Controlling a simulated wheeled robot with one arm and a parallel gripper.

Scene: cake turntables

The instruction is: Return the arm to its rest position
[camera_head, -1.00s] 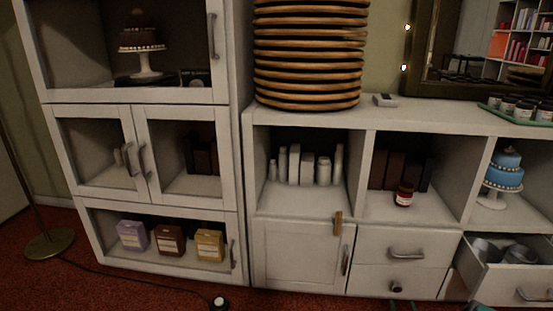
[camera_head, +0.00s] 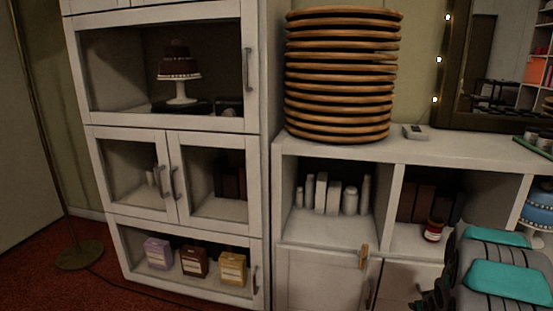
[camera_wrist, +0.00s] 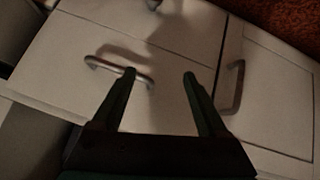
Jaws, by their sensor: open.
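My gripper (camera_wrist: 158,76) shows in the wrist view with its two dark fingers apart and nothing between them. It is in front of white drawer fronts (camera_wrist: 180,40). A drawer handle (camera_wrist: 118,70) appears by the left finger, and a cabinet door handle (camera_wrist: 234,88) is right of the right finger. I cannot tell whether the left finger touches the handle. In the head view, my grey and teal arm fills the lower right corner, and the fingers are not clearly visible there.
A white sideboard (camera_head: 460,150) carries a tall stack of wooden discs (camera_head: 340,80). A red-labelled jar (camera_head: 433,231) stands in its open shelf, near my arm. A blue cake (camera_head: 540,200) is at the right edge. A glass-door cabinet (camera_head: 190,125) stands at left, beside a floor lamp base (camera_head: 80,254).

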